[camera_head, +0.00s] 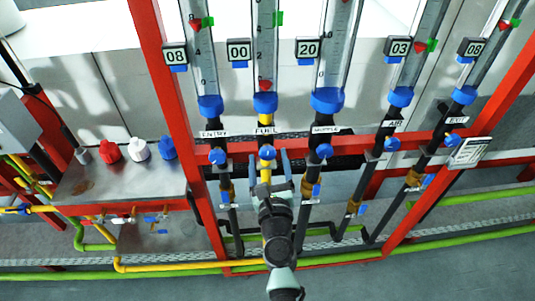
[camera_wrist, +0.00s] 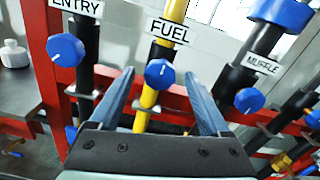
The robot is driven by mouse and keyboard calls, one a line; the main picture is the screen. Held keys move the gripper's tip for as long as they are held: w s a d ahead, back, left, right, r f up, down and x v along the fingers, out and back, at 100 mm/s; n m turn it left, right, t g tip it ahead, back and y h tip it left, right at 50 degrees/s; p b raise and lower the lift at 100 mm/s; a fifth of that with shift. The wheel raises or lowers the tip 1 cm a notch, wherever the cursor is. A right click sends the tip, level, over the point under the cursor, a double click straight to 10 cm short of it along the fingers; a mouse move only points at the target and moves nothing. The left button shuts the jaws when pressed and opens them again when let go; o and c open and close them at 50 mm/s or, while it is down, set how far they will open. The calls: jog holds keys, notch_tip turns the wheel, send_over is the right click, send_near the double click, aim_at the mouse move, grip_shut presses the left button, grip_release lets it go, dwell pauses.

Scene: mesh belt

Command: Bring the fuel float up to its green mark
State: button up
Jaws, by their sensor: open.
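The fuel flow tube (camera_head: 265,45) stands upright in the row of tubes. Its red float (camera_head: 265,86) sits at the bottom, well below the green mark (camera_head: 277,18). The fuel display (camera_head: 238,52) reads 00. The blue fuel knob (camera_head: 267,153) is on the yellow pipe under the FUEL label (camera_head: 266,131); the knob also shows in the wrist view (camera_wrist: 160,73) with a white line on its face. My gripper (camera_head: 268,160) is open, its fingers pointing at the fuel knob.
Knobs for entry (camera_head: 217,157) and muffle (camera_head: 324,151) flank the fuel knob closely. Air (camera_head: 392,144) and exit (camera_head: 453,139) knobs lie farther right. Red frame posts (camera_head: 165,75) border the panel. A metal bench (camera_head: 120,185) with several coloured caps stands left.

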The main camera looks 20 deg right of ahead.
jog(key=shift+x, duration=1.25)
grip_shut()
